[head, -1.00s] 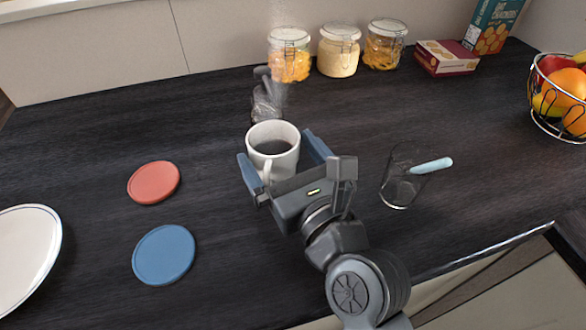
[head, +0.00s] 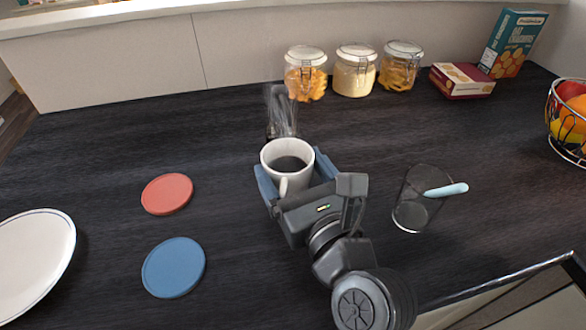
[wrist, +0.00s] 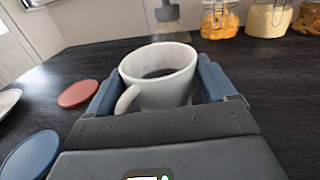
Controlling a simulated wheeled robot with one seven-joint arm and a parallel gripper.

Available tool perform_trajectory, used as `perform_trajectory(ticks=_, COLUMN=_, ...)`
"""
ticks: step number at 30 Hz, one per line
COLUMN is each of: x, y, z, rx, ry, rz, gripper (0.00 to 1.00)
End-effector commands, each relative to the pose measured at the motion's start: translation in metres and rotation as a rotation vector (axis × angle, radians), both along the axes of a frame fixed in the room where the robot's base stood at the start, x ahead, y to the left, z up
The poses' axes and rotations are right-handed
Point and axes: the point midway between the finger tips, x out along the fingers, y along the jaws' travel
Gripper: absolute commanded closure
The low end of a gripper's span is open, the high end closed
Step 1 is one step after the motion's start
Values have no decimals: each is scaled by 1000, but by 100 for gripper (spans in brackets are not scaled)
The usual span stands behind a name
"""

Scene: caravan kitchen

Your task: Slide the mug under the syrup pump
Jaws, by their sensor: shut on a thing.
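The white mug (head: 288,176) stands upright on the dark counter with dark liquid inside, its handle facing my side. It also fills the middle of the wrist view (wrist: 165,92). My gripper (head: 294,172) is shut on the mug, one blue finger on each side, also in the wrist view (wrist: 160,88). The syrup pump (head: 281,112) is a clear, see-through bottle just behind the mug. In the wrist view its grey head and nozzle (wrist: 167,14) show beyond the mug's rim. The bottle's lower part is partly hidden by the mug.
A red coaster (head: 167,194) and a blue coaster (head: 174,267) lie to the left, with a white plate (head: 32,262) beyond. A glass with a pale-blue-handled utensil (head: 412,207) stands right of my gripper. Several jars (head: 355,72) line the back. The counter left of the pump is clear.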

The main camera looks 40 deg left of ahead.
Motion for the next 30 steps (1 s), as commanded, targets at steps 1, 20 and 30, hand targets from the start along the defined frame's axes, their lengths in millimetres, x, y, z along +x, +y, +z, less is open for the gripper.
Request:
perform_trajectory(ticks=1, x=0, y=0, z=0, rx=-1, ry=0, rz=0, gripper=59)
perform_trajectory(ticks=20, x=-6, y=-13, z=-1, rx=-1, ry=0, rz=-1, gripper=0)
perform_trajectory(ticks=30, x=-31, y=-57, z=-1, rx=-1, ry=0, rz=-1, gripper=0)
